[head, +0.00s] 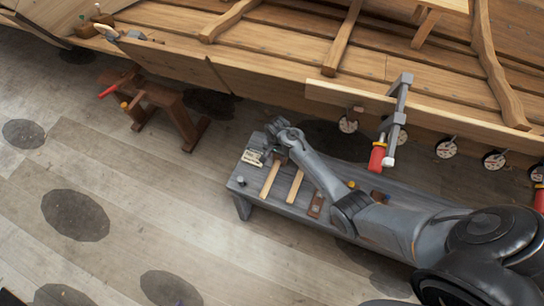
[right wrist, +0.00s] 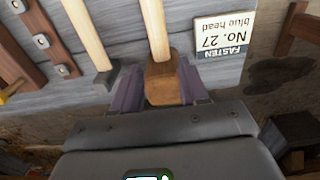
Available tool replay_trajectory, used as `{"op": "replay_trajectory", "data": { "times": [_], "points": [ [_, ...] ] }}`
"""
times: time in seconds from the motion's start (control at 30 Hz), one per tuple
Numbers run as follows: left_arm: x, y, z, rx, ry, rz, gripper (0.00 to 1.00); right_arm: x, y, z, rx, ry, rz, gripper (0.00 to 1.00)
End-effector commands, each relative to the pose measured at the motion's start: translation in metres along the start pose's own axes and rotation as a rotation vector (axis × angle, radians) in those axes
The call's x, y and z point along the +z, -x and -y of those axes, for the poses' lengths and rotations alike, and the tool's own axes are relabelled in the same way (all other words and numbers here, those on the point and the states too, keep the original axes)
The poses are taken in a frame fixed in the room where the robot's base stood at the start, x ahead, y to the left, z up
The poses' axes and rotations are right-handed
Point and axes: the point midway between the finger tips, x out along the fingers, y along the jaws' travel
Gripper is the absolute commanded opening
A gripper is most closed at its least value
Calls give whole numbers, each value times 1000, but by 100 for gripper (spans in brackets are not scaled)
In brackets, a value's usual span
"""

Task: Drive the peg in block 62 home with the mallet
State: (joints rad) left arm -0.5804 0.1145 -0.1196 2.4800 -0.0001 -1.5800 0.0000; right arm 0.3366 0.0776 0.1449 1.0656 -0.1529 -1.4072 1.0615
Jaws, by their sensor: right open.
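The mallet lies on the grey bench, its wooden head (right wrist: 163,86) and pale handle (right wrist: 155,30) showing in the right wrist view. The handle (head: 270,178) also shows in the head view. My right gripper (right wrist: 158,88) is open, with one finger on each side of the mallet head; I cannot tell whether they touch it. In the head view this gripper (head: 280,128) is at the bench's far left end. My left gripper is not in view. I cannot make out block 62 or its peg.
The grey bench (head: 240,186) also holds a metal-headed hammer (right wrist: 105,78), a brown strip with bolts (right wrist: 25,45) and a card (right wrist: 225,38) reading "FASTEN No. 27 blue head". A red-handled clamp (head: 377,158) hangs from the hull plank (head: 325,93). A brown trestle (head: 165,98) stands left.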

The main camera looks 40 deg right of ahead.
Motion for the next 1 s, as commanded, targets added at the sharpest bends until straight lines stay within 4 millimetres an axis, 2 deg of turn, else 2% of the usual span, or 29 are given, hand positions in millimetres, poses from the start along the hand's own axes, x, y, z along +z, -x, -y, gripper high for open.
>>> {"op": "replay_trajectory", "data": {
  "times": [0.37, 0.8, 1.0],
  "points": [
    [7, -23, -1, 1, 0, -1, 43, 0, -22, 0, 1, -3, 1, 44],
    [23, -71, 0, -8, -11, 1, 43, 0, -66, 0, 0, -3, 0, 44],
    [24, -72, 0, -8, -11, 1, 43, 0, -80, 0, 1, -2, 0, 44]
  ]
}}
